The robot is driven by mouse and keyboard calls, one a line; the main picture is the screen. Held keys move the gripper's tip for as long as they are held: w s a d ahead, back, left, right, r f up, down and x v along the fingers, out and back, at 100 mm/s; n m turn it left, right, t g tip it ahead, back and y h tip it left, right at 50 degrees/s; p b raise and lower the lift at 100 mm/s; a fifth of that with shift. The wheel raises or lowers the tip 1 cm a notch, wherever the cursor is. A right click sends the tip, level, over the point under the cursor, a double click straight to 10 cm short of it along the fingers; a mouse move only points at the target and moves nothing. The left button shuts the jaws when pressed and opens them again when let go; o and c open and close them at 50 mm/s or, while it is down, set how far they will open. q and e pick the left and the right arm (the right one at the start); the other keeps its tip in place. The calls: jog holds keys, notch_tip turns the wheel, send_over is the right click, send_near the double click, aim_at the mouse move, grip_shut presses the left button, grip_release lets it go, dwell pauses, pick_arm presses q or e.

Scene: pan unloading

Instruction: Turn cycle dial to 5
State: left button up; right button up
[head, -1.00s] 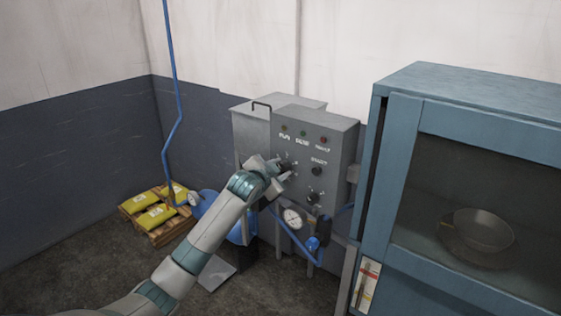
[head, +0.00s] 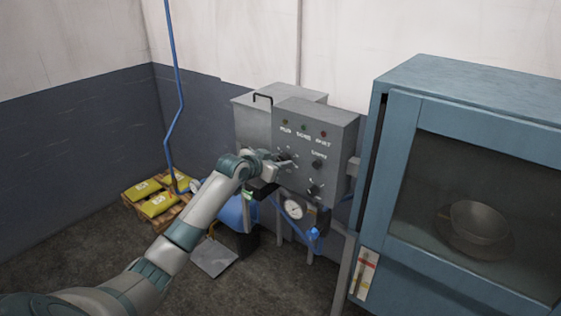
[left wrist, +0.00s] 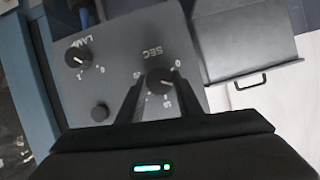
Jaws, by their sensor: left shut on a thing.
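The grey control panel (head: 336,145) carries several dark knobs. The cycle dial, marked SEC, shows in the left wrist view (left wrist: 158,80), where the panel is upside down. Its white pointer line faces roughly right, and most scale numbers are too small to read surely. My left gripper (head: 281,160) is at the panel's left dial, and its fingers are shut on that dial, one on each side. The fingers partly hide the dial in the head view. My right gripper is in neither view.
A lamp dial (left wrist: 78,57) and a plain round knob (left wrist: 100,112) sit close beside the held dial. A gauge (head: 293,209) and blue hose are below the panel. A blue glass-fronted cabinet (head: 420,80) holding a pan (head: 478,226) stands to the right. Yellow bags (head: 160,203) lie on a pallet.

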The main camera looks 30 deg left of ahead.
pick_arm(q)
jog(key=shift+f, duration=0.1)
jog(key=o, duration=1)
jog(key=shift+o, duration=0.2)
jog(key=shift+s, duration=0.15)
jog(key=b+v, duration=0.7)
jog(key=v, duration=1)
jog(key=shift+a, duration=0.1)
